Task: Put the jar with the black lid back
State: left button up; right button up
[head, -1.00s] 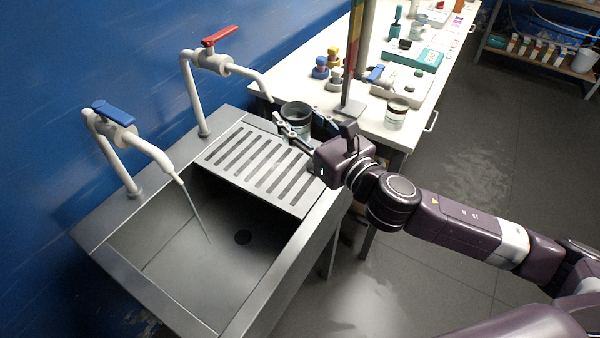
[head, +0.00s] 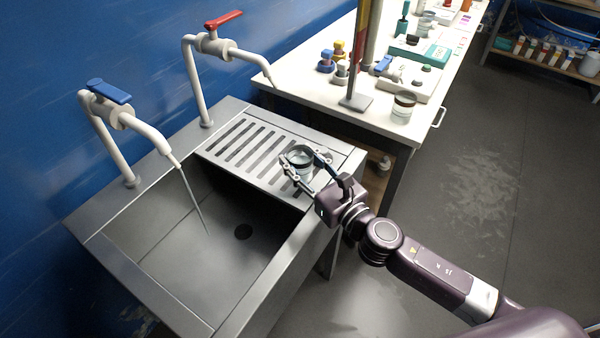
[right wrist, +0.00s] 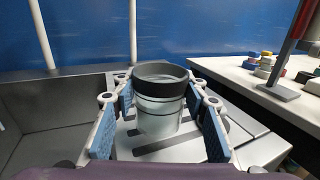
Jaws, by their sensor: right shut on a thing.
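A clear glass jar with a broad black band around its top (head: 301,158) is between the fingers of my right gripper (head: 304,169), upright over the slotted drainboard (head: 226,150) beside the sink. The right wrist view shows the jar (right wrist: 159,103) with the blue finger pads on both sides of it. I cannot tell whether its base touches the drainboard. A second jar with a dark band (head: 403,106) stands on the white bench (head: 318,95) near its front edge. My left gripper is not in view.
The steel sink (head: 190,265) has a blue-handled tap (head: 110,92) with water running and a red-handled tap (head: 222,20). A stand with a coloured upright (head: 357,102) and several small items occupy the bench. The bench's near left corner is clear.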

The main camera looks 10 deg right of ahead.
aim_at(307, 178)
notch_tip(307, 178, down, 3)
jog(key=shift+f+b, duration=0.1)
jog(key=shift+b, duration=0.5)
jog(key=shift+f, duration=0.2)
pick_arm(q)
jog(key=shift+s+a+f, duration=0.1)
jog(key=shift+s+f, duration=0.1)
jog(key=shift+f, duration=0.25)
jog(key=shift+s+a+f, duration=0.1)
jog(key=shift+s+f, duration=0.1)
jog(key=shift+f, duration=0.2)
pick_arm(e)
jog(key=shift+r, duration=0.1)
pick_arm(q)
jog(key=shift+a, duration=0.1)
pick_arm(e)
jog(key=shift+f, duration=0.3)
jog(key=o, duration=1.3)
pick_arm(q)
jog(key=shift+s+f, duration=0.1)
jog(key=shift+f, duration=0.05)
pick_arm(e)
jog(key=shift+r, duration=0.1)
